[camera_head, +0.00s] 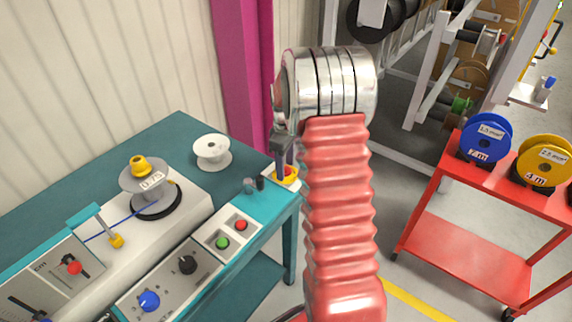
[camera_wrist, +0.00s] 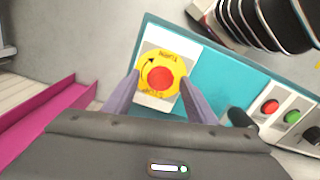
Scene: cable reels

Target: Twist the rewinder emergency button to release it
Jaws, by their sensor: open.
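The rewinder emergency button is a red round cap (camera_wrist: 161,79) on a yellow disc with an arrow and lettering, set on a pale plate. In the wrist view it lies between and beyond the two fingers of my gripper (camera_wrist: 152,97). In the head view the red button (camera_head: 289,171) shows at the right corner of the teal bench, partly hidden by my gripper (camera_head: 283,165). My gripper is open, with one finger on each side of the yellow disc. I cannot tell whether the fingers touch it.
The rewinder's control panel with green (camera_head: 222,243) and red (camera_head: 241,225) buttons and a blue knob (camera_head: 149,301) is left of my arm. A white spool (camera_head: 212,151) stands on the teal bench (camera_head: 180,135). A red cart (camera_head: 440,245) with blue and yellow reels stands right. A magenta post (camera_head: 243,70) rises behind.

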